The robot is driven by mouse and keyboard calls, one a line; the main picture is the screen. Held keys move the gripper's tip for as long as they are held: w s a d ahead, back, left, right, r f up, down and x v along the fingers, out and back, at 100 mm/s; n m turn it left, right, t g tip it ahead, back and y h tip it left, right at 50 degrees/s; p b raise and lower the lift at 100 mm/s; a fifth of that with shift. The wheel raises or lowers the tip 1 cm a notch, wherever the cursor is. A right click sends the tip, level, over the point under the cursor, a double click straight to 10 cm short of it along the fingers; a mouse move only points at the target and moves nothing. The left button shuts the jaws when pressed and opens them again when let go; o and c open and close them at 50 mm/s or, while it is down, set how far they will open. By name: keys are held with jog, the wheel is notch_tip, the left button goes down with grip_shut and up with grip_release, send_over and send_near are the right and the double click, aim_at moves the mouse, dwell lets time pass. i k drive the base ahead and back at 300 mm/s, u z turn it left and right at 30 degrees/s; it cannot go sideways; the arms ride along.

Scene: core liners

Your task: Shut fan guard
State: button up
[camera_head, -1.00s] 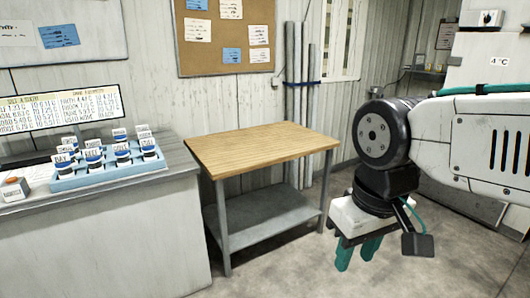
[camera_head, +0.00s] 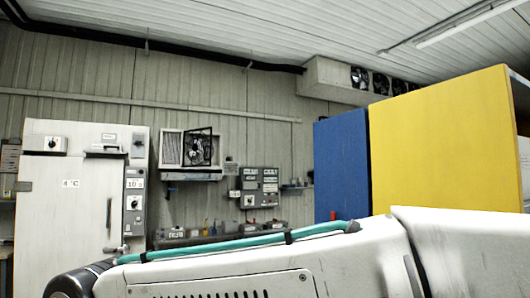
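A wall-mounted fan unit (camera_head: 171,150) hangs on the back wall, left of centre. It has a pale frame with a grille-like face on its left. A dark square guard-like panel (camera_head: 199,147) with a round fan shape stands at its right side and appears swung out at an angle. It is small, so I cannot tell exactly how the panel is hinged. My gripper is out of the picture; only my arm's white links cross the bottom of the view, well in front of the unit.
A tall white cabinet (camera_head: 75,205) marked 4 °C stands at left. A grey control panel (camera_head: 260,187) is right of the fan unit, above a cluttered bench (camera_head: 205,233). Blue (camera_head: 341,165) and yellow (camera_head: 445,140) panels block the right.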

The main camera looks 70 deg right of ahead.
aim_at(194, 147)
jog(key=z, duration=1.9)
jog(key=i, duration=3.45)
jog(key=u, duration=0.35)
